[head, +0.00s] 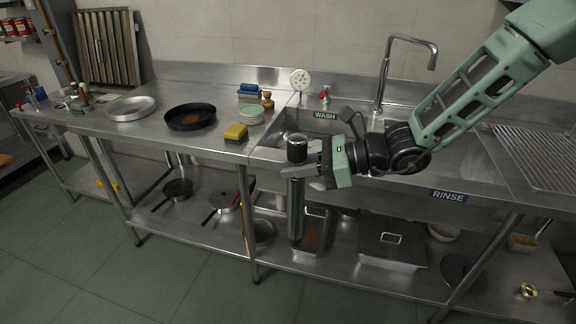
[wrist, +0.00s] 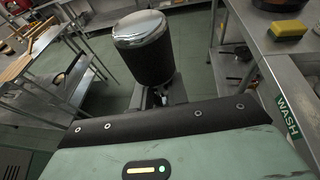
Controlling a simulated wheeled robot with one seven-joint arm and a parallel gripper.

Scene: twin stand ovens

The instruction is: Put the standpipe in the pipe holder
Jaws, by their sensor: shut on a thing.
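The standpipe, an upright steel tube with a black collar at its top (head: 297,150), is in front of the wash sink's front edge. Its long steel lower part (head: 296,212) hangs down before the lower shelf. My gripper (head: 314,173) is shut on it just below the black collar. In the wrist view the standpipe's shiny cap and black collar (wrist: 145,55) stand beyond my gripper's body; the fingers are mostly hidden there. I cannot make out the pipe holder in either view.
The wash sink (head: 290,125) lies behind the standpipe. A yellow sponge (head: 236,132), a black pan (head: 190,117) and a blue brush (head: 249,91) are on the left counter. A lidded steel pan (head: 391,247) stands on the lower shelf. The floor in front (head: 160,285) is clear.

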